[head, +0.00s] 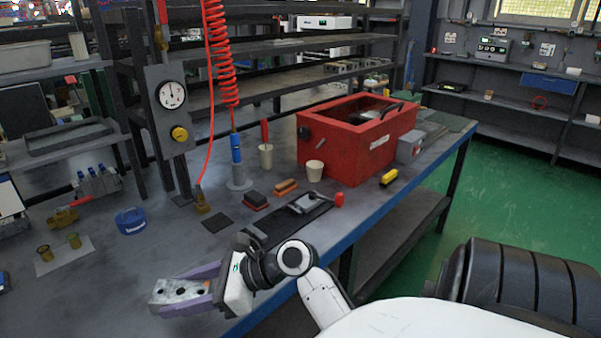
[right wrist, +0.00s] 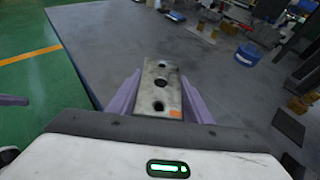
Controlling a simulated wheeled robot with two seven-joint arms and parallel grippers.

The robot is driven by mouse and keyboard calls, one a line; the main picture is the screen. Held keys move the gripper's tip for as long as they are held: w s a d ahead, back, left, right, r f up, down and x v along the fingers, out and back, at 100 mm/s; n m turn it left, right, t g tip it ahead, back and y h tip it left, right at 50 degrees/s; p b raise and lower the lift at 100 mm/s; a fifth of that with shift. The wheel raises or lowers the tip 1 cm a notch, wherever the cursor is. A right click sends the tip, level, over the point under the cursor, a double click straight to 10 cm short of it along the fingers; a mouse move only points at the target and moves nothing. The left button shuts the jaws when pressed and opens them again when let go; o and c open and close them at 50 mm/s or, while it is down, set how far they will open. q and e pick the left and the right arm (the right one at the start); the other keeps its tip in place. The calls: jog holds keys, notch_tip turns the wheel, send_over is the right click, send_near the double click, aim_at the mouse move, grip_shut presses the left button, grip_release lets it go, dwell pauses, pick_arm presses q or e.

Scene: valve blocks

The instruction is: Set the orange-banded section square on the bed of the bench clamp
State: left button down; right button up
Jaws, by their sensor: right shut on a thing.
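The orange-banded section (right wrist: 160,75) is a worn metal block with dark holes and an orange patch at its near end in the right wrist view. In the head view the block (head: 178,290) lies between the purple fingers of my right gripper (head: 185,294), which is shut on it over the front of the bench. The gripper (right wrist: 160,100) has one finger on each side of it. A purple finger, apparently my left gripper's (right wrist: 13,99), shows at the right wrist view's left edge.
A pressure gauge post (head: 170,110), a red coiled hose (head: 220,60) and a blue tape roll (head: 131,221) are farther left. The bench's front left is mostly clear.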

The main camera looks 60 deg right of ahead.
aim_at(182, 246)
jog(key=w+d+m+h, duration=0.2)
jog(key=w+d, duration=0.1)
jog(key=w, duration=0.1)
jog(key=w+d+r+m+t+h, duration=0.1)
jog(key=w+d+m+h, duration=0.1)
jog(key=w+d, duration=0.1)
jog(key=w+d+m+t+h+p, duration=0.1)
jog(key=w+d+h, duration=0.1)
jog(key=w+d, duration=0.1)
jog(key=shift+w+d+r+m, duration=0.1)
jog(key=shift+w+r+m, duration=0.1)
jog(key=shift+w, duration=0.25)
jog(key=shift+w+d+r+m, duration=0.1)
jog(key=shift+w+m, duration=0.1)
jog(key=shift+w, duration=0.25)
jog(key=w+d+r+m+h, duration=0.3)
jog(key=w+d+r+h, duration=0.1)
jog(key=w, duration=0.3)
jog(key=f, duration=1)
jog(key=shift+s+d+f, duration=0.2)
jog(key=shift+s, duration=0.05)
jog(key=shift+f, duration=0.1)
jog(key=o, duration=1.4)
jog(key=shift+f, duration=0.1)
jog(key=shift+o, duration=0.2)
